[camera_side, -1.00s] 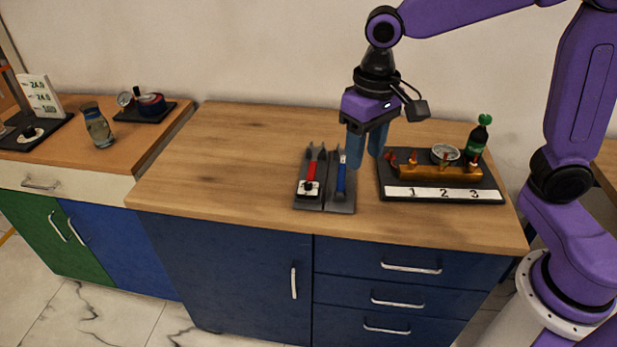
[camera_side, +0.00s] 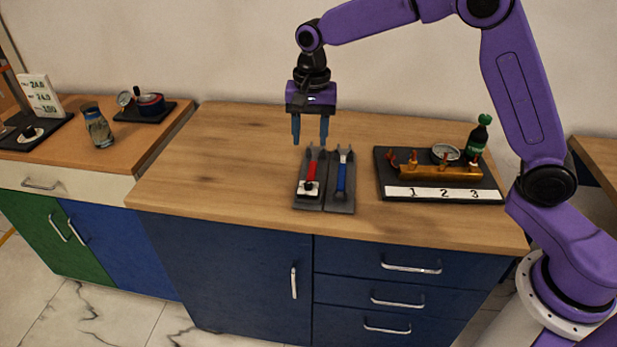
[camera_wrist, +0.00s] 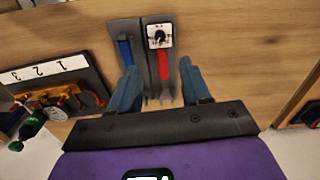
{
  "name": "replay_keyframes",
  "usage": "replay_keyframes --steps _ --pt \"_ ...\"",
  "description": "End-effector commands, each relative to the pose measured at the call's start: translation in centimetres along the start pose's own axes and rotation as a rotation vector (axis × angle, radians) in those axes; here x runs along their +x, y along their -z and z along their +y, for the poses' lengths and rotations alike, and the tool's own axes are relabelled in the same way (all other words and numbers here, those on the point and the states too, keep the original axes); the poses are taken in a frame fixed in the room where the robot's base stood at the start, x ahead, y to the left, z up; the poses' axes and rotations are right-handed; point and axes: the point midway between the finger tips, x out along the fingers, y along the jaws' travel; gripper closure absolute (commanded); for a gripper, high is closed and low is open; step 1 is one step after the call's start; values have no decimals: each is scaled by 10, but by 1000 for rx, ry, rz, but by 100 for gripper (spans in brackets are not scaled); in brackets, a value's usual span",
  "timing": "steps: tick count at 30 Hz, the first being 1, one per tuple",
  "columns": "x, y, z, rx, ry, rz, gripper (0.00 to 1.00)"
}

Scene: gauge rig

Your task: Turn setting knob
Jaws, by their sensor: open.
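A small black knob on a white square dial plate (camera_side: 308,189) sits at the near end of the left grey tool holder, by the red-handled wrench (camera_side: 312,170). The dial plate also shows in the wrist view (camera_wrist: 159,36), with the knob at its middle. Another black knob on a white base (camera_side: 31,133) stands on the black mat at the far left; I cannot tell which is the setting knob. My gripper (camera_side: 310,142) is open and empty, pointing down above the table behind the tool holders. In the wrist view its fingers (camera_wrist: 160,78) straddle the holders' far ends.
A blue-handled wrench (camera_side: 342,175) lies in the right holder. To the right is a black board numbered 1, 2, 3 (camera_side: 445,193) with a brass manifold (camera_side: 440,171), a gauge (camera_side: 446,153) and a green-capped bottle (camera_side: 478,138). The table's left half is clear.

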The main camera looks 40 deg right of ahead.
Motion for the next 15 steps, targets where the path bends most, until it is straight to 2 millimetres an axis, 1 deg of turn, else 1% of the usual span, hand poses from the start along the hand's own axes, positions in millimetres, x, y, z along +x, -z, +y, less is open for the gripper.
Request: replay_keyframes --steps 1,3,15 --pt "11 0 1 1 -4 -2 53" --pt "24 0 1 0 -5 -2 53" --pt "96 0 1 -1 -3 -2 53"
